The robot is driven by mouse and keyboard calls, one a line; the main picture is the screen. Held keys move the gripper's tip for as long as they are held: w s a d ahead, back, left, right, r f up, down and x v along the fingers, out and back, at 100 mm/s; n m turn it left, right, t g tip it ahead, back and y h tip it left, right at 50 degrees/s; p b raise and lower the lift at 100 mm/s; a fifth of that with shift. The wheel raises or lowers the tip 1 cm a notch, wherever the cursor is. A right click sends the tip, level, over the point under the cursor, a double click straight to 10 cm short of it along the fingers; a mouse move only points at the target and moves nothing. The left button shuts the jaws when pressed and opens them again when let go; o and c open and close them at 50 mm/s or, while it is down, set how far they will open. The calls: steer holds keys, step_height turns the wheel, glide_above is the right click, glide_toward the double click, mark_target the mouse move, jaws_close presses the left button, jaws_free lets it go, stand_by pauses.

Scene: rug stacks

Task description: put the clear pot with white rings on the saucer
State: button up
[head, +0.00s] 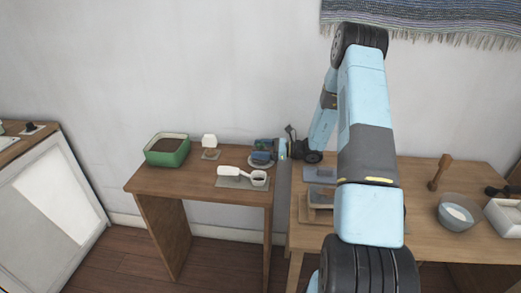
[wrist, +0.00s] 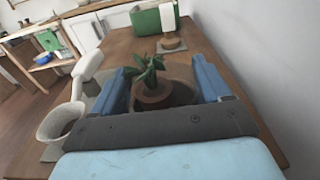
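My gripper (head: 265,150) is low over the right end of the small wooden table. In the wrist view, the blue fingers of my gripper (wrist: 164,66) stand wide apart. Between them is a small pot (wrist: 152,98) with brown soil and a green leafy plant, with gaps to both fingers. Its wall is mostly hidden, so I cannot make out clear sides or white rings. A round dark saucer (wrist: 182,94) shows around and behind the pot, and its edge shows under my gripper in the head view (head: 262,161). The pot appears to stand on it; contact is hidden.
A second table (head: 420,220) is on the right.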

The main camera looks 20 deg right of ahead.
steer(key=o, duration=0.4)
steer(key=v, duration=1.1)
steer(key=s+a+r+n+g+h, duration=0.45)
steer(key=s+r+n, duration=0.2)
steer(key=r, duration=0.35)
steer(key=s+a+r+n+g+h, duration=0.3)
steer(key=s+a+r+n, duration=0.3)
steer(key=s+r, duration=0.3)
steer(key=shift+s+d+r+n+t+h, duration=0.15)
steer(key=shift+s+r+n+t+h, duration=1.2)
steer(key=shift+s+r, duration=1.45)
steer(key=shift+s+d+r+n+t+h, duration=0.15)
steer(key=shift+s+r+n+t+h, duration=1.1)
steer(key=shift+s, duration=2.4)
steer(key=shift+s+d+r+n+t+h, duration=0.15)
steer(key=shift+s+r+n+t+h, duration=0.5)
steer(key=shift+s+r+n+h, duration=1.6)
steer(key=shift+s+r+y, duration=0.25)
steer(key=shift+s+r, duration=0.05)
steer(key=shift+s, duration=0.2)
steer(key=shift+s+r+y, duration=0.25)
steer(key=shift+s, duration=0.25)
